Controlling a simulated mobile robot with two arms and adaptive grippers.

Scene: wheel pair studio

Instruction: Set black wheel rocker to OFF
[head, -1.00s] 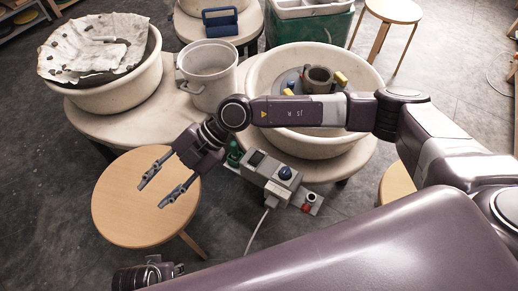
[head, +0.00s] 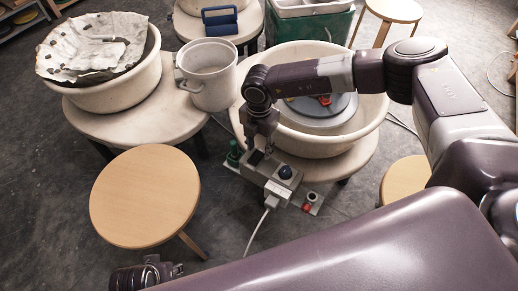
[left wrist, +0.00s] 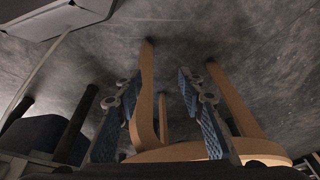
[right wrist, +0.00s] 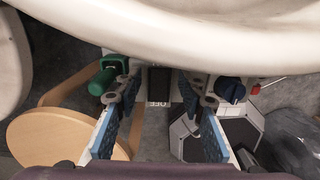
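The grey control box (head: 280,178) sits at the front of the right-hand wheel basin. The black rocker (right wrist: 159,79) is on its face in the right wrist view, with OFF lettering beside it. I cannot tell which way it is tipped. My right gripper (right wrist: 158,92) is open and empty, its fingers on either side of the rocker and apart from it.
A green handle (right wrist: 108,76) and a blue knob (right wrist: 230,89) flank the rocker closely. The pale wheel basin (head: 362,130) stands right behind the box. A round wooden stool (head: 145,195) is to the left, and a white cable (head: 257,230) runs down to the floor.

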